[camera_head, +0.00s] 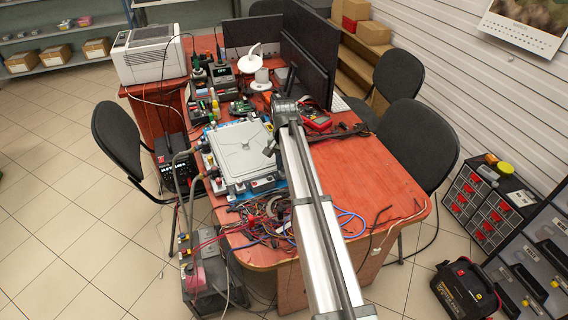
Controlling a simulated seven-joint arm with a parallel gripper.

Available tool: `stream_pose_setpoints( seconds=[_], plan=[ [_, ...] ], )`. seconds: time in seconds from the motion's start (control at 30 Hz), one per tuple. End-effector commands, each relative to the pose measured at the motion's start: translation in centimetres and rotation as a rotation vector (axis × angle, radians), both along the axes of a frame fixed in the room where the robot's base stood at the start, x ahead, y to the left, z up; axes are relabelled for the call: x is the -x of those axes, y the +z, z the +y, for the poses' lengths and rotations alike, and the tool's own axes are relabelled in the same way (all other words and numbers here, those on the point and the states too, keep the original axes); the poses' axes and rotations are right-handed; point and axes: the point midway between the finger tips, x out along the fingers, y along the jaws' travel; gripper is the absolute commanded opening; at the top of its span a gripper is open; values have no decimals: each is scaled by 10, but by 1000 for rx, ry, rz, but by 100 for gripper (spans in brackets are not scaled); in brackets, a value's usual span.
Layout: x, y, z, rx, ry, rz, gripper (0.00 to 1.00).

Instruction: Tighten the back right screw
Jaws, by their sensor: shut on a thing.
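A grey square plate with a flat lid (240,150) lies on the red table, with a small dark spot near its middle. Hose fittings (213,173) stand along its left side. My arm reaches in from the bottom and bends down at its far end. My gripper (269,150) is small and dark at the plate's right edge, towards the back. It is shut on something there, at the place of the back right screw. The screw itself is too small and covered to make out, and so is its depth. My arm hides part of the plate's right side.
Tangled wires (262,215) lie in front of the plate. A red multimeter (316,121), monitors (308,68) and a green circuit board (241,107) stand behind it. A white printer (149,53) is at the back left. The table's right part (375,180) is mostly clear.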

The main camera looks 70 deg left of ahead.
Motion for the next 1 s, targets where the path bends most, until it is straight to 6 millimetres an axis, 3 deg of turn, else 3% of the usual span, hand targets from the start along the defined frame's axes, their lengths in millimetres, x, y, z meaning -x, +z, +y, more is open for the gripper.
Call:
stream_pose_setpoints(
  seconds=[0.4,0.43,0.67,1.0],
  plan=[
    [0,0,0,-1,-6,-1,0],
    [0,0,0,-1,-6,-1,24],
    [0,0,0,0,-5,0,46],
    [0,4,0,-1,-5,-1,46]
  ],
)
